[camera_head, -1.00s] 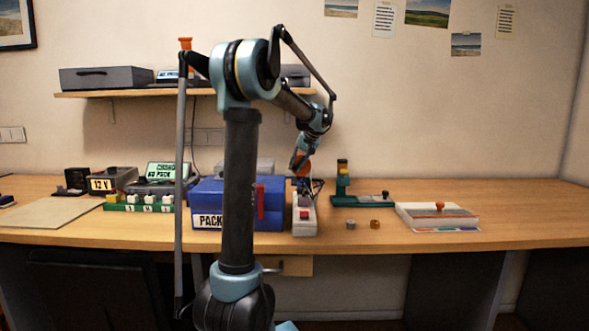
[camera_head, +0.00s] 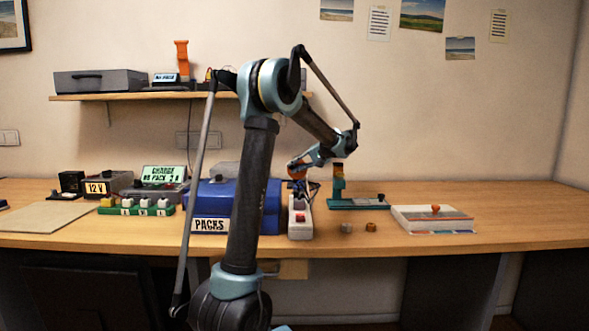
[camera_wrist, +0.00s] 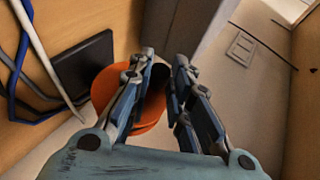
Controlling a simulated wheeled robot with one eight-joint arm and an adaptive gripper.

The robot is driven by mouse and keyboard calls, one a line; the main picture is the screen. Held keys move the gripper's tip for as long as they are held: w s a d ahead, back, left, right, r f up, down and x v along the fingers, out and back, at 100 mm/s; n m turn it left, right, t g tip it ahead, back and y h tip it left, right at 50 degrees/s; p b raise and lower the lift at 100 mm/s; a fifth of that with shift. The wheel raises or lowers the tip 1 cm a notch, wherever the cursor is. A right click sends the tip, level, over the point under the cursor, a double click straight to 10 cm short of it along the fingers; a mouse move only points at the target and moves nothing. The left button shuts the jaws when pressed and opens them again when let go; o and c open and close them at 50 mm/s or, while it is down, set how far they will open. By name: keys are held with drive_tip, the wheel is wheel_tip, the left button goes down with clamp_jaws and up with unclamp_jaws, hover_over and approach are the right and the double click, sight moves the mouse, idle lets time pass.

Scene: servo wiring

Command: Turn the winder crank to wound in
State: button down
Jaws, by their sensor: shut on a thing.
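The winder's orange disc (camera_wrist: 125,92) shows in the wrist view behind my gripper's fingers. A dark knob (camera_wrist: 158,77), which looks like the crank's handle, is between the fingertips. My gripper (camera_wrist: 163,68) is shut on that knob. In the head view an orange part (camera_head: 297,168) shows at the end of my arm, just above the grey box with the red button (camera_head: 300,217). How far the crank is turned cannot be told.
The blue PACKS box (camera_head: 215,208) stands left of the grey box, partly behind my arm. A green stand (camera_head: 345,203) is to the right, with two small round parts (camera_head: 358,228) in front of it. Blue and white cables (camera_wrist: 35,60) show at left in the wrist view.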

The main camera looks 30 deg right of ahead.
drive_tip(key=shift+s, duration=0.1)
idle(0.3)
drive_tip(key=c, duration=1.5)
unclamp_jaws()
drive_tip(key=shift+o, duration=0.2)
drive_tip(key=shift+r, duration=0.1)
drive_tip(key=o, duration=0.5)
drive_tip(key=r, duration=0.6)
drive_tip(key=shift+w, duration=0.35)
drive_tip(key=shift+s+a+r, duration=0.1)
drive_tip(key=shift+s+r, duration=0.1)
drive_tip(key=shift+r, duration=0.3)
drive_tip(key=shift+s+r, duration=0.15)
drive_tip(key=shift+r, duration=0.3)
drive_tip(key=c, duration=0.4)
drive_tip(key=shift+w+r, duration=0.15)
drive_tip(key=shift+r, duration=0.15)
drive_tip(key=shift+c, duration=0.5)
drive_tip(key=shift+r, duration=0.65)
